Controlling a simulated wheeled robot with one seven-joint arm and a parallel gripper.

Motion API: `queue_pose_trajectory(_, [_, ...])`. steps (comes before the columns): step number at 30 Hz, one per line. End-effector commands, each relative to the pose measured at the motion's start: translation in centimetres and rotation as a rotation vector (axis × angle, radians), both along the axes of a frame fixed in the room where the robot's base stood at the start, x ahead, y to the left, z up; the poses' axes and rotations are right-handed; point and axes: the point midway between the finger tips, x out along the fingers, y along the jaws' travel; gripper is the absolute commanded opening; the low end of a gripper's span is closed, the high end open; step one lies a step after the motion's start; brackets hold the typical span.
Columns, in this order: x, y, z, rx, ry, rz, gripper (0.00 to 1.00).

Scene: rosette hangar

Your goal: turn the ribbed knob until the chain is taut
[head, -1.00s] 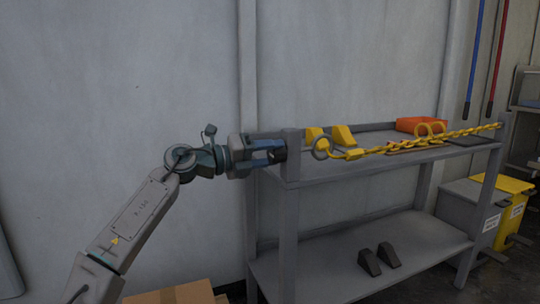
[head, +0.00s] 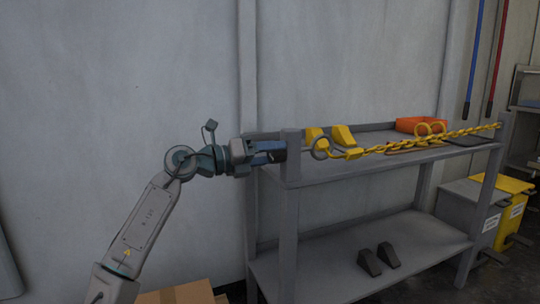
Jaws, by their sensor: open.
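The yellow chain (head: 440,139) runs along the front of the shelf's top, from a grey ring (head: 320,148) near the left post to the right post. It looks nearly straight, with little visible sag. My gripper (head: 272,152) is at the left side of the left post, its blue fingers pointing right towards it. The fingers are open. A dark piece at the fingertips may be the ribbed knob, but the fingers and poor light hide it, and I cannot tell whether they touch it.
The grey shelf unit (head: 287,215) stands against the wall. Its top holds yellow wedges (head: 342,135) and an orange bin (head: 420,125). Two dark wedges (head: 378,259) lie on the lower shelf. A cardboard box (head: 175,293) is below my arm. A yellow bin (head: 513,210) stands right.

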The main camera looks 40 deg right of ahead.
Motion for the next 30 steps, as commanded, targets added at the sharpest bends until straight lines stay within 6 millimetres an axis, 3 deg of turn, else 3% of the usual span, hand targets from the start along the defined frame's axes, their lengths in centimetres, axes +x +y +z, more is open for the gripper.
queue_pose_trajectory(30, [-0.01, -0.02, 0.14, 0.259, 0.99, 0.001, 0.6])
